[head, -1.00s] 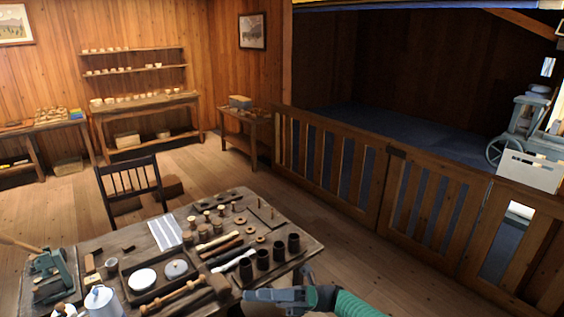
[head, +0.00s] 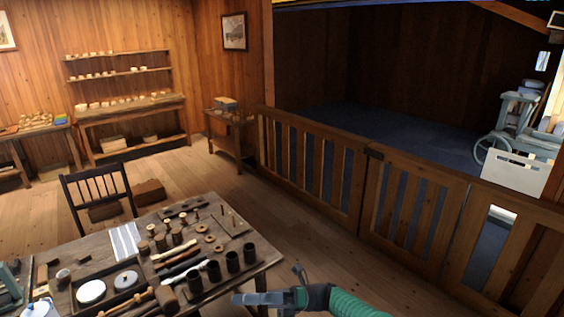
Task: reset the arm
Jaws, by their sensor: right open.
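My right gripper (head: 236,299) comes in from the lower right on an arm with a green ribbed sleeve. It is open and empty, in front of the table's right front corner. The wooden worktable (head: 258,262) carries turned spools (head: 163,242) near its middle and several dark cups (head: 232,261) in a row along its right edge. A wooden mallet (head: 166,298) lies at the near edge, left of the gripper. My left gripper is not in view.
A dark chair (head: 98,192) stands behind the table. A wooden railing (head: 310,170) runs along the right side. A shelf unit (head: 125,105) and a side table (head: 230,122) stand at the back wall. The floor between table and railing is clear.

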